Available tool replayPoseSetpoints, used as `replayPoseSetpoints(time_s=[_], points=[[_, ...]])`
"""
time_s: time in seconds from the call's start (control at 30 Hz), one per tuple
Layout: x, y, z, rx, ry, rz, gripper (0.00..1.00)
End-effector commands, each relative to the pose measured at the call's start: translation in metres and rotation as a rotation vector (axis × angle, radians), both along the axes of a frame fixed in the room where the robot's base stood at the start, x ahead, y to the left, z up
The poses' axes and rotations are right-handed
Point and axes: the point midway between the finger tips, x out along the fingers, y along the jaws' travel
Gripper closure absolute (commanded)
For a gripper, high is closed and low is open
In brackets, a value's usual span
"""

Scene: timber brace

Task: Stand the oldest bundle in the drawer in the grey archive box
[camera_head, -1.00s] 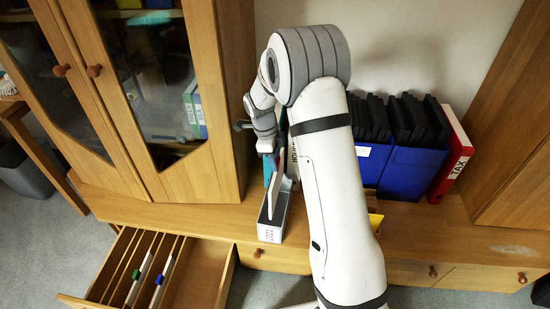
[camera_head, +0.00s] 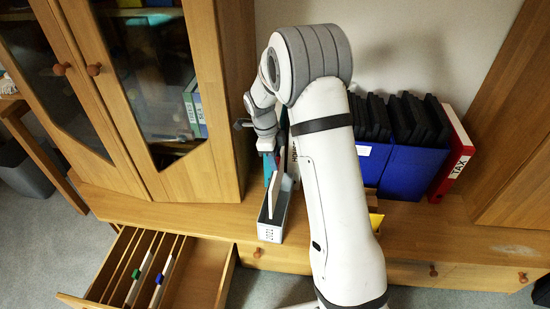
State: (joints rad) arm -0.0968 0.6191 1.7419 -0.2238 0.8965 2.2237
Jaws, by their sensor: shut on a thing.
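The grey archive box (camera_head: 271,229) stands on the wooden bench top, left of my arm. My gripper (camera_head: 268,158) is above the back part of the box, pointing down. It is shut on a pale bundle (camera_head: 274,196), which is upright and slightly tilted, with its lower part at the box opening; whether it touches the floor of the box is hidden. The open drawer (camera_head: 222,270) below holds two more bundles, one with a green band (camera_head: 136,274) and one with a blue band (camera_head: 159,279), standing between wooden dividers. No dates are readable.
Blue file boxes (camera_head: 412,172) with black folders and a red TAX binder (camera_head: 457,155) stand right of my arm. A glass-door cabinet (camera_head: 165,170) is close on the left. The drawer's right compartment is empty. The bench front at right is clear.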

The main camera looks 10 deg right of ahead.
Motion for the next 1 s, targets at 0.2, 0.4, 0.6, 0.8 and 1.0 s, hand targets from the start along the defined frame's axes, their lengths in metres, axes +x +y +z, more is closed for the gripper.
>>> replayPoseSetpoints(time_s=[0.2, 0.4, 0.6, 0.8, 1.0], points=[[0.0, 0.0, 0.0, 0.0, -0.001, -0.001, 1.0], [0.0, -0.001, -0.003, 0.0, 0.0, -0.001, 1.0], [0.0, -0.001, -0.011, 0.0, 0.001, -0.002, 1.0], [0.0, -0.001, -0.019, 0.0, 0.001, -0.002, 1.0], [0.0, -0.001, -0.027, 0.0, 0.0, -0.002, 1.0]])
